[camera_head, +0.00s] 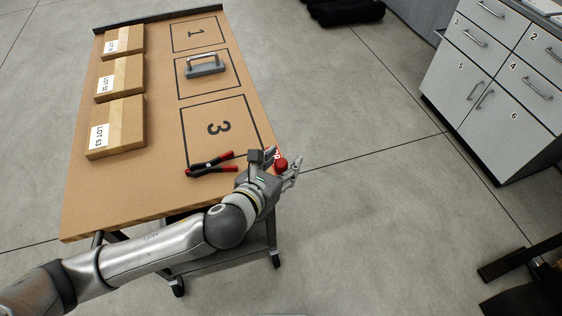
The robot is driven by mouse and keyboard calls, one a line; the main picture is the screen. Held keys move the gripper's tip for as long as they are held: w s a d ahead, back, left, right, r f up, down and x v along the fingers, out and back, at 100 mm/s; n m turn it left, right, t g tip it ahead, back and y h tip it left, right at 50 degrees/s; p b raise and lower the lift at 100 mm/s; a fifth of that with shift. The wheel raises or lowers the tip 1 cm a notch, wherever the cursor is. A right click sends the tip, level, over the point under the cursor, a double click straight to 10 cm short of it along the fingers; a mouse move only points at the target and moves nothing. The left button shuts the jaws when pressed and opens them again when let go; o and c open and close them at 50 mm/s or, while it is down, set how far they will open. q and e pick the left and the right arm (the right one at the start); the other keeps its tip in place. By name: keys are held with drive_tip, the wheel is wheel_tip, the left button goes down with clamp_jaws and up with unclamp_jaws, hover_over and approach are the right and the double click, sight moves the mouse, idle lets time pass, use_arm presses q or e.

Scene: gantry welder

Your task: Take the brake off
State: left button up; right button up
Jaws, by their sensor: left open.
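A wheeled cart (160,185) with a tan wooden top stands at the left. At its near right corner is a small red knob (281,165) with a red label partly hidden beside it; I take the knob for the brake. My left arm reaches in from the lower left, and my left gripper (284,166) is at that corner. It is open, with the red knob between or just behind its fingers. I cannot tell whether the fingers touch it. My right gripper is out of view.
Red-handled pliers (210,164) lie near the gripper by square 3. A grey block with a handle (204,67) sits in the middle square. Three cardboard boxes (118,125) line the left edge. A drawer cabinet (490,85) stands right; floor between is clear.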

use_arm(q)
drive_tip(key=shift+c, duration=0.9)
drive_tip(key=c, duration=0.5)
clamp_jaws()
drive_tip(key=shift+a+f, duration=0.15)
drive_tip(key=a+n+t+h+b, duration=0.1)
drive_tip(key=b, duration=0.2)
drive_tip(key=s+a+f+n+t+h+b, duration=0.1)
drive_tip(key=a+b, duration=0.1)
drive_tip(key=b, duration=0.2)
drive_tip(key=a+b, duration=0.2)
drive_tip(key=b, duration=0.1)
drive_tip(key=shift+s+f+n+t+h+b, duration=0.3)
drive_tip(key=shift+s+f+n+t+h, duration=0.05)
drive_tip(key=shift+n+t+h, duration=0.05)
drive_tip(key=shift+s+a+r+b, duration=0.1)
drive_tip(key=shift+a+r+b, duration=0.1)
drive_tip(key=shift+b, duration=0.35)
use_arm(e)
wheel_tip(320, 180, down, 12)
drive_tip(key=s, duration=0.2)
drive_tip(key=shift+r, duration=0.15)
